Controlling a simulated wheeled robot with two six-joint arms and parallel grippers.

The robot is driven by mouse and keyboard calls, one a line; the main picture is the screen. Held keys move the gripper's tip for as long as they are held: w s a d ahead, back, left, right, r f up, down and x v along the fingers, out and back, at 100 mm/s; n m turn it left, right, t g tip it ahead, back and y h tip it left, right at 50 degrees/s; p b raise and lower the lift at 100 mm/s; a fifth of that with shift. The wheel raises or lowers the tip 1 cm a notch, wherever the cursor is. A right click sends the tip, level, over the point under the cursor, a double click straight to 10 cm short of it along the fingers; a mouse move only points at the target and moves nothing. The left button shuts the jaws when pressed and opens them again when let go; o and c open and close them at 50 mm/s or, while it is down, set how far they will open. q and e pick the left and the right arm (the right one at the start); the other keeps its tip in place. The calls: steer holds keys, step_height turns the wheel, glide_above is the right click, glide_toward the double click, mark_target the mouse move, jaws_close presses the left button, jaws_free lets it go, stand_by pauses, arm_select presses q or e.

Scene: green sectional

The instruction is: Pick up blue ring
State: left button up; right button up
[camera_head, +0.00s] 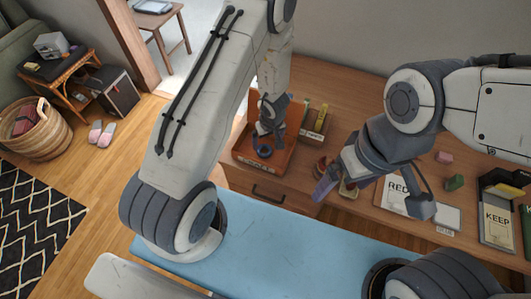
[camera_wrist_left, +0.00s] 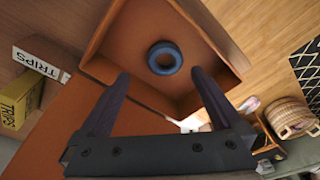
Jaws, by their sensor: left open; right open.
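The blue ring (camera_head: 264,152) lies flat inside a brown open tray (camera_head: 243,160) on the wooden desk, near the tray's front. In the left wrist view the ring (camera_wrist_left: 164,58) sits on the floor of the tray (camera_wrist_left: 217,42), its hole facing the camera. My left gripper (camera_head: 266,128) is open and empty above the tray, pointing down. In its wrist view the fingers (camera_wrist_left: 160,74) are spread wide, with the ring between and just beyond their tips. They look apart from the ring. My right gripper (camera_head: 332,186) is open near the desk's front edge, right of the tray.
Small blocks, a label plate (camera_head: 400,190) and a KEEP box (camera_head: 497,220) are farther right. A wicker basket (camera_head: 40,135) stands on the floor at left.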

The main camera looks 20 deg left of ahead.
mark_target(264, 151)
arm_select(q)
steer(key=f+b, duration=0.2)
steer(key=a+f+b, duration=0.1)
steer(key=f+b, duration=0.1)
steer(key=f, duration=0.1)
steer(key=shift+a, duration=0.1)
steer(key=shift+w+f, duration=0.1)
steer(key=shift+f, duration=0.2)
steer(key=c, duration=1.3)
